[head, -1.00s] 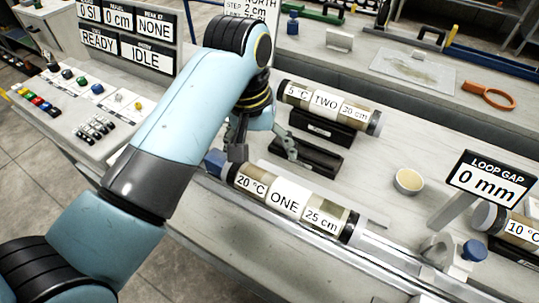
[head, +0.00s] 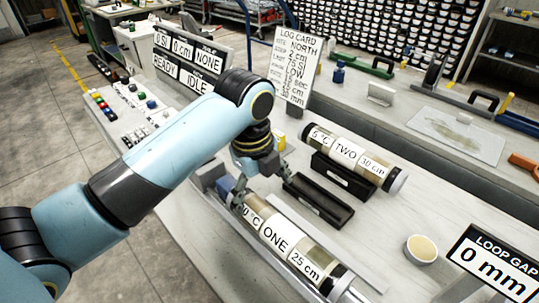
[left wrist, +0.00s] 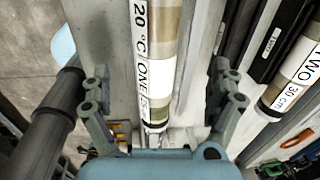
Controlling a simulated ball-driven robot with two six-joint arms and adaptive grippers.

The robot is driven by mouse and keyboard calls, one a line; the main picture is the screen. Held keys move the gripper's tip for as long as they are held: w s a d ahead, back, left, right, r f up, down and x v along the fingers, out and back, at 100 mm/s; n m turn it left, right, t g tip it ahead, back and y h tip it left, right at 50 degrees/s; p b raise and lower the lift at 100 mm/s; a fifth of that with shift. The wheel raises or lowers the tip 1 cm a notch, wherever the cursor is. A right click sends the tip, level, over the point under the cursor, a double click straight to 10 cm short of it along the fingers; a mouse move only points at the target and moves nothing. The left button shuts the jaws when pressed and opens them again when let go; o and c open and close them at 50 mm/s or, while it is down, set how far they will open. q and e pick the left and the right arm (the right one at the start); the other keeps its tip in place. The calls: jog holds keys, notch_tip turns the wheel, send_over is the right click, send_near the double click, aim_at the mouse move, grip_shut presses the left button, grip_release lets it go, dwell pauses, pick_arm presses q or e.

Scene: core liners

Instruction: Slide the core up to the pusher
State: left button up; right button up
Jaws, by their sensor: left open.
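Core ONE (head: 300,258), a banded cylinder with "20 °C", "ONE" and "25 cm" labels, lies on a long pale track. A blue block (head: 226,187), perhaps the pusher, is at its upper-left end; the gripper hides whether they touch. My left gripper (head: 262,188) is above that end of the core, one finger in front of the temperature label. In the left wrist view, the open fingers (left wrist: 160,97) are on either side of core ONE (left wrist: 158,60), with visible gaps. My right gripper is not in view.
Core TWO (head: 350,155) rests on a dark cradle, with an empty dark cradle (head: 318,200) beside it. A small bowl (head: 421,248) and the "LOOP GAP 0 mm" sign (head: 492,265) are at right. Status panels reading "READY" and "IDLE" (head: 180,73) and a log card (head: 292,68) stand behind.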

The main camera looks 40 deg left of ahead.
aim_at(262, 211)
pick_arm(q)
jog(key=shift+s+a+f, duration=0.1)
jog(key=shift+s+a, duration=0.1)
jog(key=shift+a, duration=0.2)
jog(key=f, duration=0.7)
jog(key=w+f, duration=0.1)
jog(key=f, duration=0.2)
jog(key=shift+d+f, duration=0.2)
jog(key=shift+f, duration=0.2)
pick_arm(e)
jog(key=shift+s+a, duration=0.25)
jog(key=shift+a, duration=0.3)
pick_arm(q)
jog(key=shift+w, duration=0.1)
jog(key=c, duration=1.8)
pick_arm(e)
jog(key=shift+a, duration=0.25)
